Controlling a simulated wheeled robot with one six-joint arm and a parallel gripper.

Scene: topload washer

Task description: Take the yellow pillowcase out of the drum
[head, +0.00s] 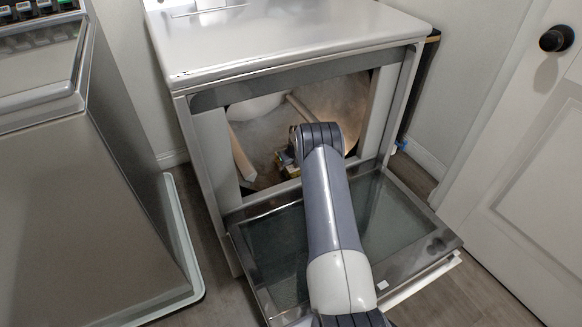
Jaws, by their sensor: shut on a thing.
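My arm reaches over the lowered door into the front opening of a white machine (290,42). My gripper (284,163) is inside the opening, small and mostly hidden behind my wrist. It is shut on a small yellow patch (281,156), which I take to be the yellow pillowcase. Only a scrap of yellow shows, so its shape and extent are hidden. The drum interior (255,140) is pale grey and beige, with a white rounded form (256,107) at the upper left.
The machine's glass-panelled door (272,262) lies folded down below the opening, under my arm. A grey appliance (85,190) stands close on the left. A white room door (540,165) with a black knob (556,38) is on the right. A little floor shows between them.

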